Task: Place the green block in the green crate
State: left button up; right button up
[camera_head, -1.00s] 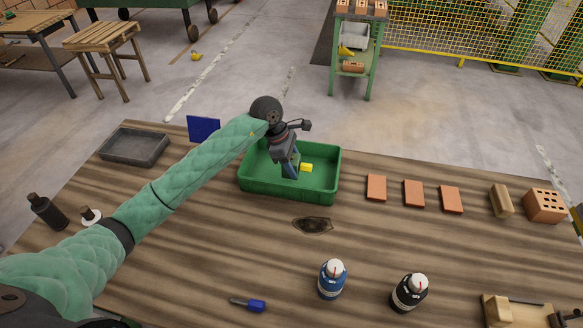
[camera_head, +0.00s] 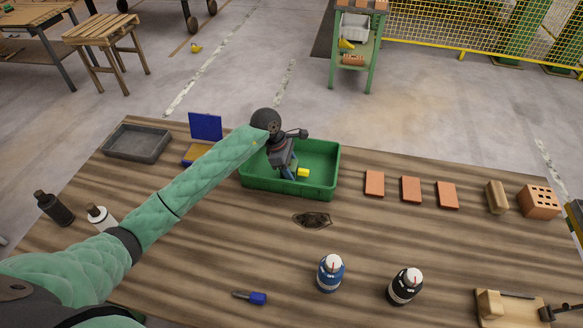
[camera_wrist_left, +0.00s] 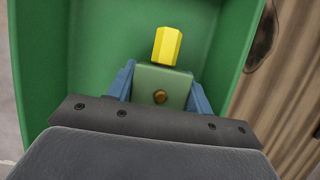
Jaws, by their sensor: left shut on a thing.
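The green crate (camera_head: 318,185) stands on the wooden table near its far edge. My left gripper (camera_head: 288,172) reaches down into the crate in the head view. In the left wrist view, its blue fingers are shut on the green block (camera_wrist_left: 163,86), which has a round brown spot on its face. The crate's green wall (camera_wrist_left: 40,60) surrounds the block in that view. A yellow piece (camera_wrist_left: 167,45) shows just beyond the block; it also shows in the head view (camera_head: 303,172). I cannot tell whether the block touches the crate floor. My right gripper is not in view.
A grey tray (camera_head: 137,143) and a blue-lidded box (camera_head: 205,127) are left of the crate. Several bricks (camera_head: 411,190) lie to the right. Two bottles (camera_head: 330,274) (camera_head: 405,287) and a blue-handled screwdriver (camera_head: 257,298) are in front. The table's middle is mostly clear.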

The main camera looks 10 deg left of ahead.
pick_arm(q)
jog(key=o, duration=1.2)
